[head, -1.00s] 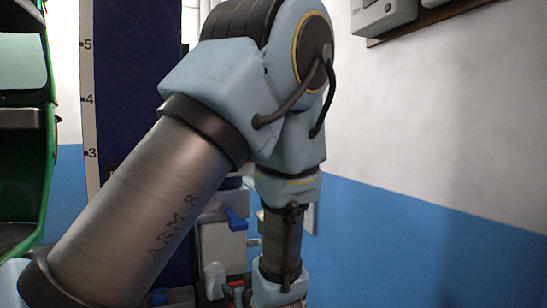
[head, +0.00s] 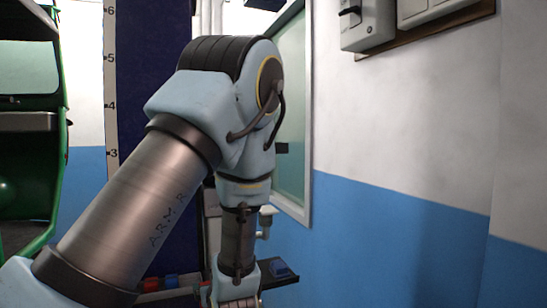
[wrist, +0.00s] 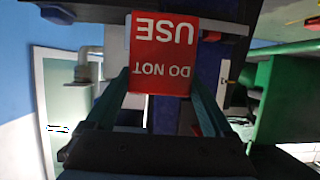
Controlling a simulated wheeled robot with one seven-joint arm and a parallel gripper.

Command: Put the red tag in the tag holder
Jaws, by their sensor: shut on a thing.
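The red tag (wrist: 162,58) shows in the wrist view with white letters reading "DO NOT USE", upside down in the picture. My gripper (wrist: 160,88) is shut on the tag, with one finger at each side of its lower part. In the head view my arm covers the middle, and the tag cannot be made out there. I cannot pick out the tag holder for sure in either view.
A green vehicle (head: 48,200) stands at the left beside a dark blue column (head: 150,90) with a numbered scale. A dark shelf (head: 278,281) with a blue item lies low behind my arm. Wall boxes (head: 368,22) hang at upper right.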

